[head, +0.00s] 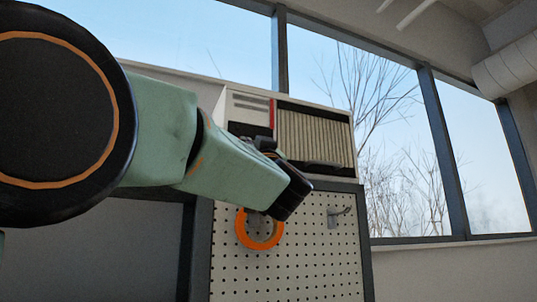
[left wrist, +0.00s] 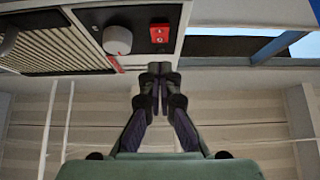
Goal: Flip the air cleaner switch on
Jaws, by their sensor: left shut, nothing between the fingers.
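The air cleaner (head: 315,138) is a pale box with a ribbed filter front and a red stripe, on top of the pegboard in the head view. In the left wrist view its panel carries a red switch (left wrist: 160,33) beside a round pale knob (left wrist: 118,39). My left gripper (left wrist: 155,70) is shut and empty, its tips close to the panel edge, just below the red switch in the picture. Contact cannot be told. In the head view my left arm covers the lower left of the air cleaner and most of the gripper. My right gripper is not in view.
The pegboard (head: 310,255) below holds an orange tape ring (head: 259,229) and a metal hook (head: 338,213). Windows (head: 365,95) with dark frames stand behind. A large pale duct (head: 505,72) hangs at the upper right.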

